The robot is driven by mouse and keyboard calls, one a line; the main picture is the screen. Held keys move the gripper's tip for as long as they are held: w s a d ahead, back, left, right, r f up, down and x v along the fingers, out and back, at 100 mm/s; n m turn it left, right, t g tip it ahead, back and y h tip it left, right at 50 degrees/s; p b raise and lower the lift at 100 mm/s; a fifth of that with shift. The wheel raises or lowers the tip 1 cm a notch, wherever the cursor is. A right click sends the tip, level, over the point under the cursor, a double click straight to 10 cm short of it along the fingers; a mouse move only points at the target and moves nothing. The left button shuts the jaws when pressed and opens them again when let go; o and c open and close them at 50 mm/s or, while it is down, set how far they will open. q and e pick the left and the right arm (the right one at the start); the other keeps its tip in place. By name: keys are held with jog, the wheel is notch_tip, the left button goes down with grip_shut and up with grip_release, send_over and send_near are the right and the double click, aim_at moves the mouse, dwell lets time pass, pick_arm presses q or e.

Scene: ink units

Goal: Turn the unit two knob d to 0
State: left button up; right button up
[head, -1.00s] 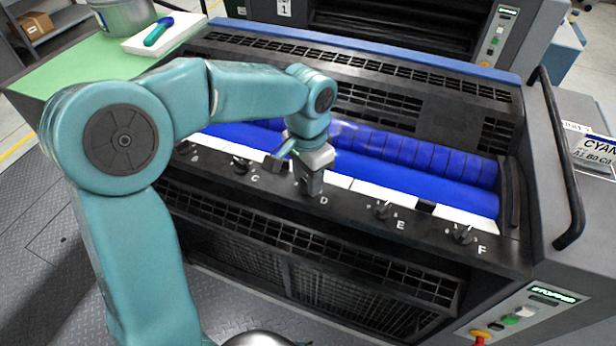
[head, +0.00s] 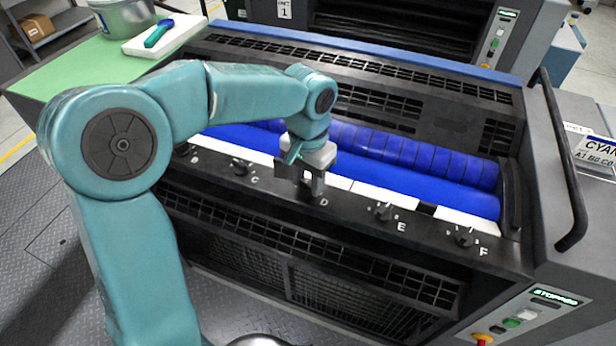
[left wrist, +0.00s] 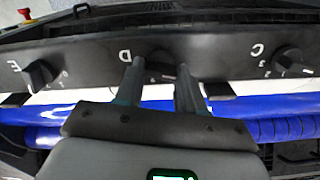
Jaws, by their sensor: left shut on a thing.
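The control strip (head: 350,208) of the ink unit carries a row of black knobs with white letters. Knob d (left wrist: 160,60) is in the left wrist view, beside its upside-down letter D. My left gripper (head: 312,190) reaches down onto it, with one finger on each side; it also shows in the left wrist view (left wrist: 160,70). The gripper is shut on the knob. In the head view the gripper covers knob d, with the letter D just in front. The knob's pointer and scale are mostly hidden, so I cannot read its setting. My right gripper is not in view.
Knob c (head: 240,167) is left of the gripper; knob e (head: 383,212) and knob f (head: 464,237) are right. Blue rollers (head: 400,185) lie behind the strip. A black handrail (head: 562,165) and a button panel (head: 520,318) are at the right.

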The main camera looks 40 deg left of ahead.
aim_at(307, 184)
pick_arm(q)
jog(key=o, duration=1)
jog(key=shift+o, duration=0.2)
notch_tip(307, 184, up, 16)
jog(key=p, duration=0.1)
jog(key=shift+r, duration=0.25)
jog(key=shift+p, duration=0.3)
